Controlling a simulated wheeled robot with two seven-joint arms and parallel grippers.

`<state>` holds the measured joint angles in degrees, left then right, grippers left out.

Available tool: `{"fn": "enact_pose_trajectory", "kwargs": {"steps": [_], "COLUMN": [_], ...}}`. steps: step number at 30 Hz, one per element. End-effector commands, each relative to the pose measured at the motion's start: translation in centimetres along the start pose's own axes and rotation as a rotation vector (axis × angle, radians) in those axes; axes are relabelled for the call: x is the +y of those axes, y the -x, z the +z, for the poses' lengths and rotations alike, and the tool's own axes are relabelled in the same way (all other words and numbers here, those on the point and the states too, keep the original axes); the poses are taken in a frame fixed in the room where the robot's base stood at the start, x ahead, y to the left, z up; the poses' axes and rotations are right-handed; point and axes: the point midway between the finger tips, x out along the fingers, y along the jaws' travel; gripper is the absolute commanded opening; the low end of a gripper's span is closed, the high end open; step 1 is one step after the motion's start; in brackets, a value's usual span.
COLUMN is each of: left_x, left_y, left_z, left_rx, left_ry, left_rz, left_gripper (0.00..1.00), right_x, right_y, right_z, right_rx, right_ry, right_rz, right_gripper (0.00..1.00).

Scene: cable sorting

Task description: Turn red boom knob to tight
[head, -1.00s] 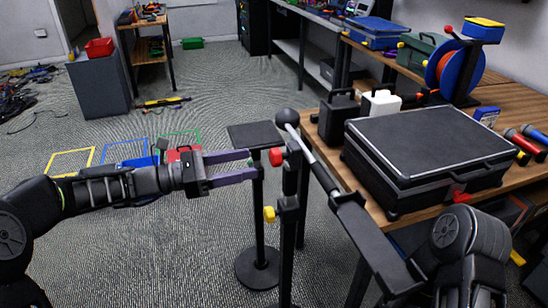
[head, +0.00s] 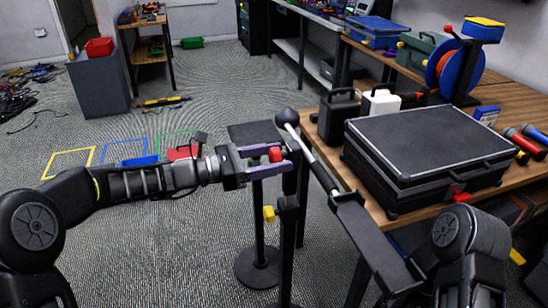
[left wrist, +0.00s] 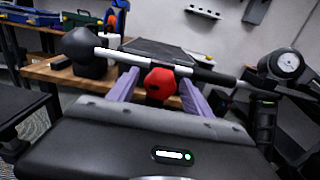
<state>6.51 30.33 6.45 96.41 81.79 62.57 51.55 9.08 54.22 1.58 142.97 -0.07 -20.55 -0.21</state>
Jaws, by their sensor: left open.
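The red boom knob (head: 275,154) sits at the top of the black stand (head: 288,220), beside the boom pole (head: 322,172). My left gripper (head: 276,158) is open, its purple fingers on either side of the red knob. In the left wrist view the knob (left wrist: 160,83) shows between the two spread fingers, in front of the boom; contact with the fingers cannot be told. A yellow knob (head: 269,214) is lower on the stand. My right gripper does not show; only part of my right arm is at the lower right.
A black case (head: 430,145) lies on the wooden table (head: 385,212) at right, with a cable reel (head: 447,73) behind it. A square-topped stand (head: 252,134) is just behind the left gripper. Floor to the left is open, with coloured outlines (head: 70,163).

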Motion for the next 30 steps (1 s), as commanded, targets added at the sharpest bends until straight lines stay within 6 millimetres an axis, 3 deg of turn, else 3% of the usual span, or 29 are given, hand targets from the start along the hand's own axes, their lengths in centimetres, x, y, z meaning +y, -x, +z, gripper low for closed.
{"fn": "enact_pose_trajectory", "kwargs": {"steps": [2, 22, 30], "left_x": [0.00, 0.00, 0.01], "left_y": [0.02, 0.05, 0.06], "left_z": [0.00, 0.00, -0.05], "left_rx": [0.000, 0.000, 0.000], "left_ry": [0.000, 0.000, -0.009], "left_rz": [0.000, 0.000, 0.000], "left_gripper": [0.56, 0.02, 0.00], "right_x": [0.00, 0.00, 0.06], "right_y": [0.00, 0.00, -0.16], "right_z": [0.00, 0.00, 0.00], "right_rx": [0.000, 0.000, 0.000], "right_ry": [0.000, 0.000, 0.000], "right_rz": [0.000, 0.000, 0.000], "right_gripper": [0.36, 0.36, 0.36]}}
